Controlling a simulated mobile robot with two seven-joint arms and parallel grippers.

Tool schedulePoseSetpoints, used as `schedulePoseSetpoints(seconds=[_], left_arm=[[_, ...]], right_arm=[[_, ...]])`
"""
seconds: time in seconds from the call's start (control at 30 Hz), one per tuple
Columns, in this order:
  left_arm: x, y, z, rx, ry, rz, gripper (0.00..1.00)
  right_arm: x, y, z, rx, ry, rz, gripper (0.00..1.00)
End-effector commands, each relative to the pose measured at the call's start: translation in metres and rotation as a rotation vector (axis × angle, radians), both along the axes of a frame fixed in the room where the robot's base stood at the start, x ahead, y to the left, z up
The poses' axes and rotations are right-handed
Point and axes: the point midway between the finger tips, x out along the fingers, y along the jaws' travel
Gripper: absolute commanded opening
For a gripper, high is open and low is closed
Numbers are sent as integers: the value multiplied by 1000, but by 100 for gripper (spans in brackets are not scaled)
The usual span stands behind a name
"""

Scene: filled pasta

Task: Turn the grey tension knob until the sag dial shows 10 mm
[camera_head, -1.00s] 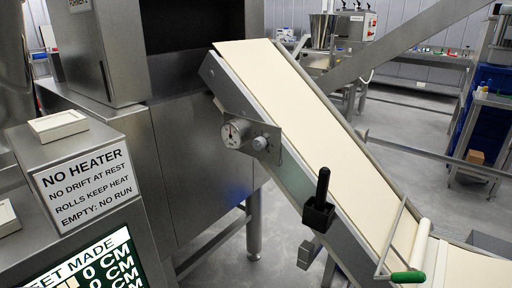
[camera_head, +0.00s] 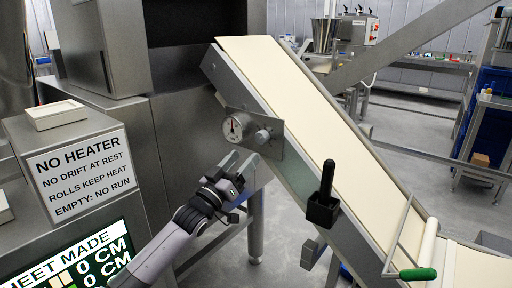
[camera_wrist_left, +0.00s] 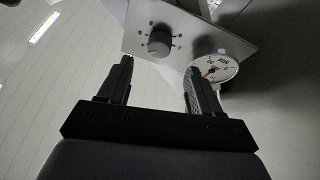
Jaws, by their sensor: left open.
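The grey tension knob (camera_head: 262,136) sits on a metal plate on the side of the sloping conveyor. The round white sag dial (camera_head: 236,127) is just left of it; its figures are too small to read. My left gripper (camera_head: 239,163) is open and empty, a little below the knob and dial. In the left wrist view the knob (camera_wrist_left: 159,42), ringed by dark marks, lies beyond the gap between the fingertips (camera_wrist_left: 157,76), apart from them. The dial (camera_wrist_left: 214,70) with a red needle is partly hidden behind the right finger. My right gripper is not in view.
A pale dough sheet (camera_head: 315,115) runs down the conveyor. A black handle (camera_head: 325,190) stands out from its side, right of my gripper. A metal cabinet with a "NO HEATER" sign (camera_head: 82,175) and a lit display (camera_head: 75,262) is at left.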

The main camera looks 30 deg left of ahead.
Motion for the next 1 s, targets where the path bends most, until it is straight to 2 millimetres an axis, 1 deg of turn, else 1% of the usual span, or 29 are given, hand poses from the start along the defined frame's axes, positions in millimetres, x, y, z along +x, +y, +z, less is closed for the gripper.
schedulePoseSetpoints(seconds=[0.17,0.3,0.5,0.7,1.0], left_arm=[[15,-1,8,1,-1,0,64],[32,-2,14,2,0,0,64],[52,-3,22,1,1,0,64],[62,-4,25,2,2,-1,64],[64,-4,25,2,3,0,64]], right_arm=[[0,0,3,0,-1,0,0],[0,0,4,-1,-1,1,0],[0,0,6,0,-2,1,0],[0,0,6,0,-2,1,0],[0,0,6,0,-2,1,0]])
